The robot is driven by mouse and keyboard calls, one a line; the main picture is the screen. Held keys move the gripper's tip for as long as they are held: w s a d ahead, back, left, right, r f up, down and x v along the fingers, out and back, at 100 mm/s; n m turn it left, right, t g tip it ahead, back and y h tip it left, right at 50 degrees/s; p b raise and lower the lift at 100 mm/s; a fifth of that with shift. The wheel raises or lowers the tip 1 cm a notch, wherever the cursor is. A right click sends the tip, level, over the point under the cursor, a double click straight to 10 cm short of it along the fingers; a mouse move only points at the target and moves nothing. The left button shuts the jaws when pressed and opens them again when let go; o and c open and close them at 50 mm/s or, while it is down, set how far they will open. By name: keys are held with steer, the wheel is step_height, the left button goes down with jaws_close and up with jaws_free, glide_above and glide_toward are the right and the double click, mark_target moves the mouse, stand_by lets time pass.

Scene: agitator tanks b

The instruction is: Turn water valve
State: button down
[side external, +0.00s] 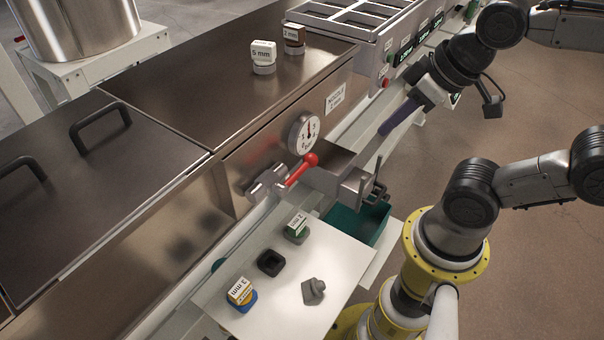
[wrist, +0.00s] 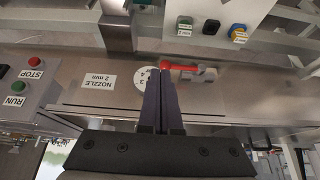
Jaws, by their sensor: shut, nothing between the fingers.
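The water valve shows as a red lever handle (side external: 302,170) with a round knob, on a metal valve body (side external: 266,183) at the front of the steel tank. In the wrist view the red handle (wrist: 180,67) lies just beyond and right of my fingertips. My gripper (side external: 384,131) has long dark purple fingers and is shut and empty, in the air to the right of the valve. In the wrist view my gripper (wrist: 160,72) points toward the tank front, its fingers partly covering the round dial gauge (wrist: 143,80). The fingers appear apart from the handle.
A white shelf (side external: 240,308) below the valve holds several small blocks and a grey part (side external: 313,291). A metal bracket (side external: 357,188) and a green bin (side external: 368,222) sit right of the valve. Labelled blocks (side external: 263,55) stand on the tank lid. STOP button (wrist: 36,62) is at left.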

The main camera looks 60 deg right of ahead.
steer(key=c, duration=1.2)
jaws_free()
steer(key=shift+f, duration=0.1)
steer(key=shift+c, duration=0.2)
steer(key=shift+o, duration=1.2)
steer(key=shift+w+f+m+g, duration=0.2)
steer(key=shift+f+m+g, duration=0.15)
steer(key=shift+m+g, duration=0.2)
steer(key=o, duration=0.5)
steer(key=f+m+g, duration=0.1)
steer(key=m, duration=0.1)
steer(key=w+f+m+g+y, duration=0.1)
steer(key=m, duration=0.1)
steer(key=f+m+g+y, duration=0.1)
steer(key=m+g, duration=0.1)
steer(key=shift+w+f, duration=0.25)
steer(key=m+t+y, duration=0.5)
steer(key=m+y, duration=1)
steer(key=m, duration=1)
glide_toward(310, 160)
steer(key=x, duration=0.6)
steer(key=f+x, duration=0.1)
steer(key=x, duration=0.2)
steer(key=shift+w+f, duration=0.1)
steer(key=shift+w, duration=0.3)
steer(key=shift+g, duration=0.25)
jaws_close()
